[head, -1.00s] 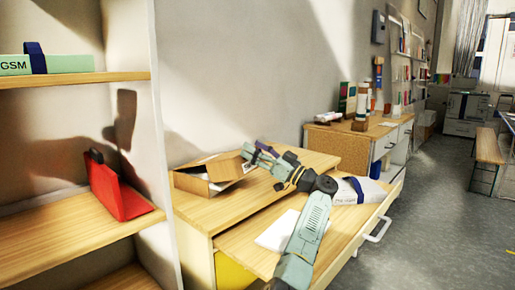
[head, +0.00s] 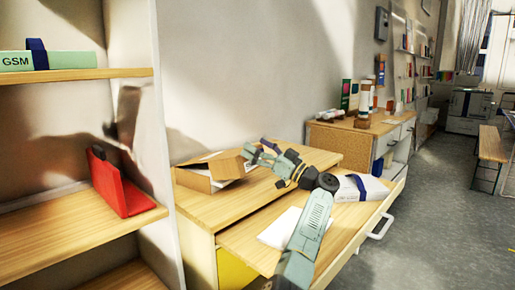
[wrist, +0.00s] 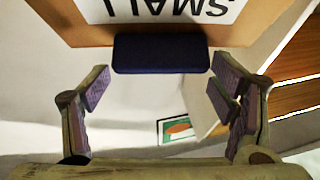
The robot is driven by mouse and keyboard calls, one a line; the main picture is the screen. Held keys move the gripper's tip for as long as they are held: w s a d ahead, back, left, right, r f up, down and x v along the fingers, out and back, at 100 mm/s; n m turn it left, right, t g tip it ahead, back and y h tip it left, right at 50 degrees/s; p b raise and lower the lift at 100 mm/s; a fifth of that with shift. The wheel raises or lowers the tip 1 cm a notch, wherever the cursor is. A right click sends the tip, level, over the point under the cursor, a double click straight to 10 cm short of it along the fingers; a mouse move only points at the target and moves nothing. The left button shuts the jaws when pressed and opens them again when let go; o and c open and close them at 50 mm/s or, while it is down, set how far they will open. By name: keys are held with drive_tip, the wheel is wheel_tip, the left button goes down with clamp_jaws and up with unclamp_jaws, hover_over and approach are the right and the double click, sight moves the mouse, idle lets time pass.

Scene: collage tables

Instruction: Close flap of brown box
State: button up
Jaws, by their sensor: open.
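The small brown box (head: 195,183) stands on the wooden cabinet top against the wall, with white contents showing inside. Its right-hand flap (head: 228,166) stands open, tilted outward. My gripper (head: 254,151) is just right of this flap, its fingers open. In the wrist view my gripper (wrist: 160,88) has its two purple-padded fingers spread apart. Above them a brown cardboard surface (wrist: 85,30) carries a white label (wrist: 180,8) reading SMALL upside down. A dark blue block (wrist: 160,53) lies between the fingertips in this view; I cannot tell whether they touch it.
A pulled-out drawer (head: 250,239) below the cabinet top holds white paper (head: 281,228) and a white box with a blue band (head: 361,188). A shelf unit (head: 160,120) with a red folder (head: 118,188) stands on the left.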

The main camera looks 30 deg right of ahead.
wheel_tip(320, 180, up, 10)
idle(0.5)
